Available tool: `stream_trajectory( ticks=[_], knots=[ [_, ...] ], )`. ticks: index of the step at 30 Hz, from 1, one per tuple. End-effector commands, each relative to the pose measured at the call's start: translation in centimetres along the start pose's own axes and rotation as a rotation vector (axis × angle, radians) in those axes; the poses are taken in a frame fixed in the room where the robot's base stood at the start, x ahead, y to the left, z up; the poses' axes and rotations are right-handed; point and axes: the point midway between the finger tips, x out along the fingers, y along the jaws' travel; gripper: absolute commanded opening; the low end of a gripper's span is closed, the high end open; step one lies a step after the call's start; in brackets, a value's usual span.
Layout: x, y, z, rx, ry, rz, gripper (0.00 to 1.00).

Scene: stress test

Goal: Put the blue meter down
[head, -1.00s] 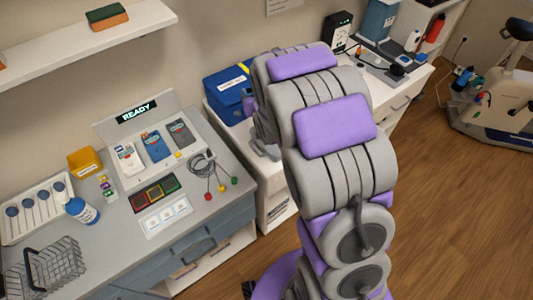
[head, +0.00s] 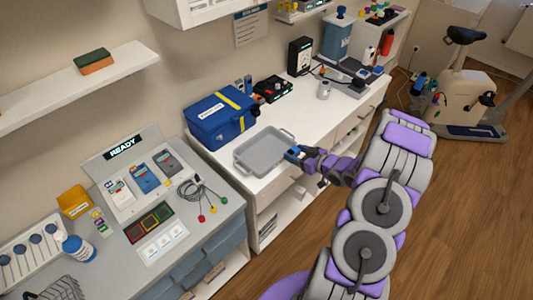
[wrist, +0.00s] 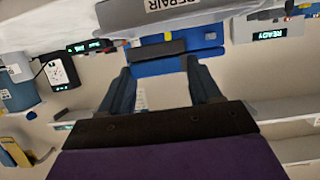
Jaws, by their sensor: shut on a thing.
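My gripper (head: 298,154) is at the right end of the grey tray (head: 243,160), beside its rim. In the wrist view my gripper (wrist: 160,82) has its two dark fingers on either side of a blue thing, which I take to be the blue meter (wrist: 158,68). It is shut on it. In the head view the held meter is too small and too covered to make out clearly. I cannot tell whether it touches the tray. Another blue meter (head: 145,178) stands in the rack under the READY display (head: 122,147), between a white and a grey one.
The tray looks empty and sits on the white counter (head: 300,115). A blue bag (head: 215,120) stands behind it. A black box (head: 299,56) and a small grey canister (head: 324,90) stand farther back. Some bare counter lies between tray and canister.

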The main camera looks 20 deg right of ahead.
Motion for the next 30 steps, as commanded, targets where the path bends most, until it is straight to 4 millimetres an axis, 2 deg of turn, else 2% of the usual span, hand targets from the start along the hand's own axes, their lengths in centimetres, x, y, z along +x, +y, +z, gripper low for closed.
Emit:
stream_trajectory(
  ticks=[1,4,8,13,24,30],
  knots=[
    [-1.0,0.5,0.9,0.003,0.0,-0.004,0.11],
    [-2.2,1.1,2.0,0.002,0.001,-0.016,0.11],
    [-2.1,1.6,2.5,0.0,0.003,-0.025,0.11],
    [0.6,1.0,2.0,0.002,0.003,-0.028,0.11],
    [7.8,-1.8,-0.2,-0.005,0.001,-0.027,0.11],
    [11.0,-1.9,-0.8,0.0,0.002,-0.025,0.11]
  ],
)
